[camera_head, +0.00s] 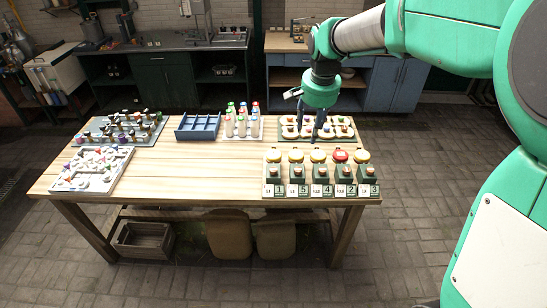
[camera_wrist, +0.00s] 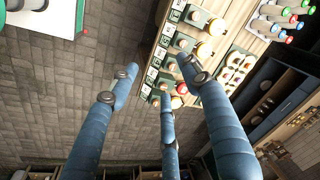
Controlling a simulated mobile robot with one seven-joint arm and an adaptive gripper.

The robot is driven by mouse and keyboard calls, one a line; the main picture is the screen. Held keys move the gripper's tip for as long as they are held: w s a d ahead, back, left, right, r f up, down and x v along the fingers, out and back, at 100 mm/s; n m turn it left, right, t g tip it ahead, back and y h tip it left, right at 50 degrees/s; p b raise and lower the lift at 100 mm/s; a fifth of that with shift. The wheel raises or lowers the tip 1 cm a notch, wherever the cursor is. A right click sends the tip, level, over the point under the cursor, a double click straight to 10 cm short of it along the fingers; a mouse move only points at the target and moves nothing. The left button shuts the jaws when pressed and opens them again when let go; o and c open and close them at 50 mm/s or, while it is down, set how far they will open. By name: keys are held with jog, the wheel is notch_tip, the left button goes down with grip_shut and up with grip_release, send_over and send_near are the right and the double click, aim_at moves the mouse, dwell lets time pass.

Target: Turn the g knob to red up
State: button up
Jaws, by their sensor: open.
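Several green boxes (camera_head: 320,174) with number cards and yellow or red round tops line the front right. Capped bottles (camera_head: 242,124), a blue divided tray (camera_head: 198,127) and two boards of small pieces (camera_head: 92,168) stand farther left. The table's middle (camera_head: 190,176) is clear.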

jog(key=w+a+f+m+g+p, duration=0.1)
jog(key=w+a+f, duration=0.25)
jog(key=w, duration=0.25)
jog(key=w+a+f+m+p, duration=0.1)
jog(key=w+a+f+p, duration=0.15)
jog(key=w+f, duration=0.25)
jog(key=m+g+p, duration=0.1)
jog(key=m+p, duration=0.1)
send_over(273, 169)
notch_tip(273, 169, down, 13)
jog(key=shift+d+f, duration=0.1)
jog(key=shift+f, duration=0.25)
notch_tip(273, 169, down, 14)
jog(key=shift+r+p, duration=0.1)
jog(key=shift+p, duration=0.3)
jog(key=c, duration=1.1)
